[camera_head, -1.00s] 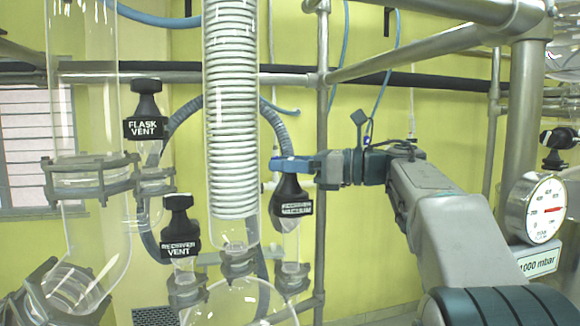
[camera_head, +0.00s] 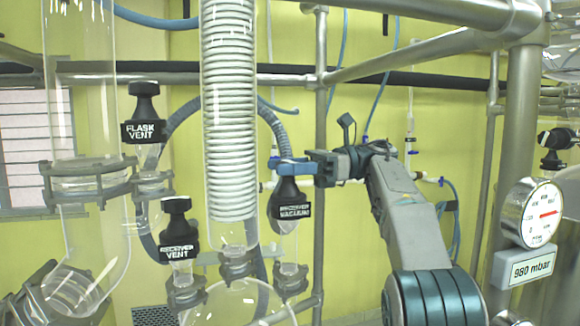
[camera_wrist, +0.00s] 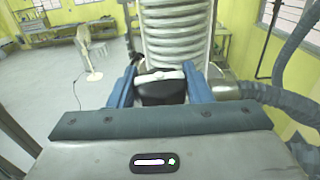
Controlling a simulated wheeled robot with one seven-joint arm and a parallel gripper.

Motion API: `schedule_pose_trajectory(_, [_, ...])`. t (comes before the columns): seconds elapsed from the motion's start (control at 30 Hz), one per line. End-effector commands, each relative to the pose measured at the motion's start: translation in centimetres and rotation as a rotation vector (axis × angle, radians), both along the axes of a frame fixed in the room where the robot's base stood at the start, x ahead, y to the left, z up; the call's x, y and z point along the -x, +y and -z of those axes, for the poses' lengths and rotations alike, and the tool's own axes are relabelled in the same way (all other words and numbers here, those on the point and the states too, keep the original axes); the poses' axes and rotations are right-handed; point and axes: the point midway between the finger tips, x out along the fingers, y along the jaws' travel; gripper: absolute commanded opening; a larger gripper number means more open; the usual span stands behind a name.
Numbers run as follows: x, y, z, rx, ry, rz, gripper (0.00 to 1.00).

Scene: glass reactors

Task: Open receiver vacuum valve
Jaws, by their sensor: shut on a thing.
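The receiver vacuum valve (camera_head: 290,203) is a black knob with a white label, on a glass fitting to the right of the coiled condenser. My gripper (camera_head: 285,165) reaches in from the right with its blue fingers shut on the top of this knob. In the wrist view my gripper (camera_wrist: 160,88) has one blue finger on each side of the black knob top (camera_wrist: 161,88). The gauge (camera_head: 530,213) at the right has a display (camera_head: 533,263) reading 980 mbar.
The coiled glass condenser (camera_head: 229,110) stands just left of my gripper. The receiver vent knob (camera_head: 178,228) and flask vent knob (camera_head: 144,117) are further left. Steel frame pipes (camera_head: 321,100) run behind and above my arm. A ribbed grey hose (camera_head: 275,125) curves behind the valve.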

Motion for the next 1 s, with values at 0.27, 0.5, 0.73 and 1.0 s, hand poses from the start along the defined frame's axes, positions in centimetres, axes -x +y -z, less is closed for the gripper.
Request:
schedule_pose_trajectory(0.27, [-0.08,-0.26,0.33,0.001,0.004,-0.034,0.22])
schedule_pose_trajectory(0.5, [-0.09,-0.45,0.29,0.001,0.003,-0.035,0.22])
schedule_pose_trajectory(0.73, [-0.09,-0.5,0.27,0.001,0.002,-0.034,0.48])
schedule_pose_trajectory(1.0, [-0.04,-0.49,0.1,-0.001,-0.001,-0.033,0.67])
